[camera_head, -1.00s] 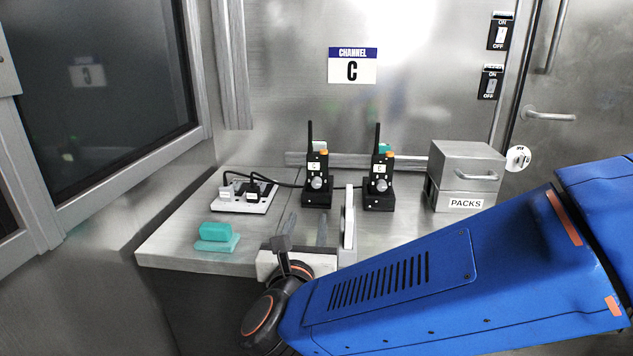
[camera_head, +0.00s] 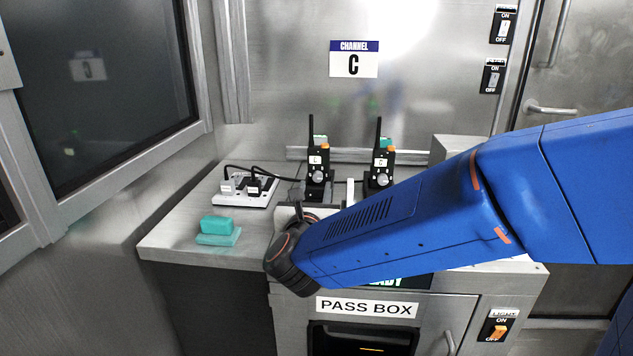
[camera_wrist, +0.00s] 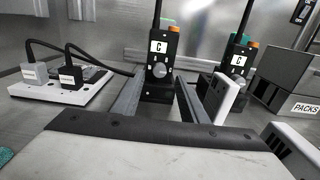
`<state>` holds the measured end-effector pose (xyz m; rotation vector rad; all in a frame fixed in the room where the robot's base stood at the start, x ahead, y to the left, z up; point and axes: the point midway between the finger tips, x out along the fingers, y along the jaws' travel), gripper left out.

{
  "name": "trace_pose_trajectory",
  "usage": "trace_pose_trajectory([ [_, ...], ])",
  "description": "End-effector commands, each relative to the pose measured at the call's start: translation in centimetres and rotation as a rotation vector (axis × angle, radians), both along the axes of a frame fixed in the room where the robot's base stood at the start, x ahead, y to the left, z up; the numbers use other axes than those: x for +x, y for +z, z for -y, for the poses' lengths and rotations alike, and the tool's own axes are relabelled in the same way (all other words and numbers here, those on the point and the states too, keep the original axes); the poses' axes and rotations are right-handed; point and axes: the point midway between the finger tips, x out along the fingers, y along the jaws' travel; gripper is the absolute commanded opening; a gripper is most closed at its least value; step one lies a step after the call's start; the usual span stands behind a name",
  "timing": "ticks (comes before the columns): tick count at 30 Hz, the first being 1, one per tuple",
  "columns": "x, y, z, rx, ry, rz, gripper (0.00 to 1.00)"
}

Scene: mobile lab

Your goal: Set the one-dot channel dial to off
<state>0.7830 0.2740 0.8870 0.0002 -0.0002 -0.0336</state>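Two black radios stand upright in dark holders at the back of the counter. The left radio (camera_head: 317,160) has a round grey dial (camera_wrist: 159,70) below its label, and its holder (camera_wrist: 158,91) shows beneath. The right radio (camera_head: 382,165) also has a grey dial (camera_head: 382,180). I cannot make out dot marks on either, nor the dial settings. My gripper (camera_wrist: 161,84) is open, with two long grey fingers apart in the wrist view. The left radio shows between and beyond the fingertips; contact cannot be judged. In the head view my arm hides most of the gripper.
A white upright panel (camera_wrist: 229,98) stands right of my fingers, in front of the right radio. A power strip (camera_head: 244,190) with plugs and cables lies left. A teal block (camera_head: 217,226) sits near the front edge. A PACKS box (camera_wrist: 282,82) stands right.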

Motion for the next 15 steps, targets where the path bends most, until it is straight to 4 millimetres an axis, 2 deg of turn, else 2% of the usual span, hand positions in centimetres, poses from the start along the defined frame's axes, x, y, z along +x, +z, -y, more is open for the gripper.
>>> trace_pose_trajectory([
  [6, 3.3, -0.1, 0.1, -0.001, -0.001, -0.001, 0.39],
  [15, 5.3, 0.0, 0.2, 0.0, 0.001, 0.0, 0.39],
])
